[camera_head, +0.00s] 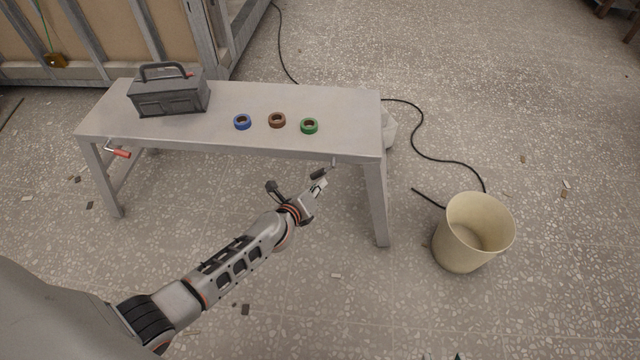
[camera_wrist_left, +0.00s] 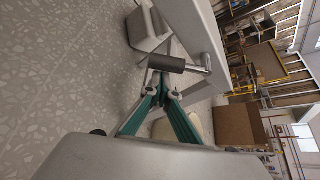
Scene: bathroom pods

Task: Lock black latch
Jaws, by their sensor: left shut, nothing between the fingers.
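The black latch (camera_head: 318,174) is a dark cylindrical grip on a bent metal rod, at the right end of the table's front side. In the left wrist view the black latch (camera_wrist_left: 166,64) lies roughly crosswise just beyond my fingertips, its rod running right to the table. My left gripper (camera_head: 320,184) is shut and empty, right by the black grip. In the left wrist view its fingers (camera_wrist_left: 160,86) converge just below the grip; I cannot tell whether they touch it. My right gripper is not in view.
A red-handled latch (camera_head: 121,153) is at the left end of the grey table (camera_head: 235,142). On top are a toolbox (camera_head: 170,93) and blue (camera_head: 242,122), brown (camera_head: 277,120) and green (camera_head: 309,126) tape rolls. A cream bucket (camera_head: 460,245) and black cable (camera_head: 430,158) are at right.

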